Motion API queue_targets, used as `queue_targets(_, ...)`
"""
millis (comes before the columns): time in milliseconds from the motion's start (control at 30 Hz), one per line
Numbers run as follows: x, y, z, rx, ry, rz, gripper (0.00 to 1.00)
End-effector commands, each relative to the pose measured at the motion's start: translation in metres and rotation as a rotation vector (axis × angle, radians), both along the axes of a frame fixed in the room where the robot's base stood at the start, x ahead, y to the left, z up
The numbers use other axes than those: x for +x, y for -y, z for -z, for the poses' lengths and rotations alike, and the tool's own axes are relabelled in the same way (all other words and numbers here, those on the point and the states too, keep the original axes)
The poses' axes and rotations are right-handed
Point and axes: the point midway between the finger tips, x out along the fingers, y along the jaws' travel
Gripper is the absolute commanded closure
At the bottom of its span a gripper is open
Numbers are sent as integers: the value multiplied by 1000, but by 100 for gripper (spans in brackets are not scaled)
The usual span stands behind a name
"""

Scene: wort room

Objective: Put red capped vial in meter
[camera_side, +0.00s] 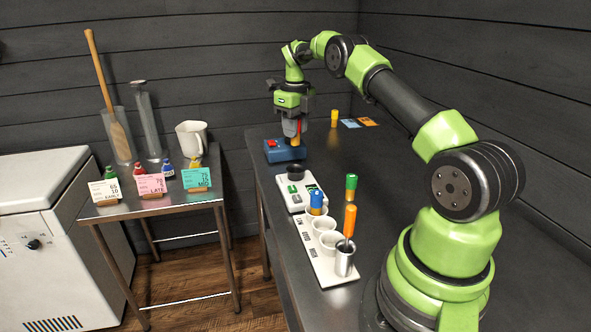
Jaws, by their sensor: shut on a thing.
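My gripper (291,128) points down at the far end of the dark bench and is shut on the red capped vial (290,127). A white device (297,198) with a black round top part and a green panel stands nearer on the bench. I cannot tell for certain which of these two is the meter.
The left side table (165,208) bears small bottles, cards and a jug.

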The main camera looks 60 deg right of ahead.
Motion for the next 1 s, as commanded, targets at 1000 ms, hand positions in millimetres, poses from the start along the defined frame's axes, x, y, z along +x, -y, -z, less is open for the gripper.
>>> queue_targets(1000,0,0,90,1,1,0,95)
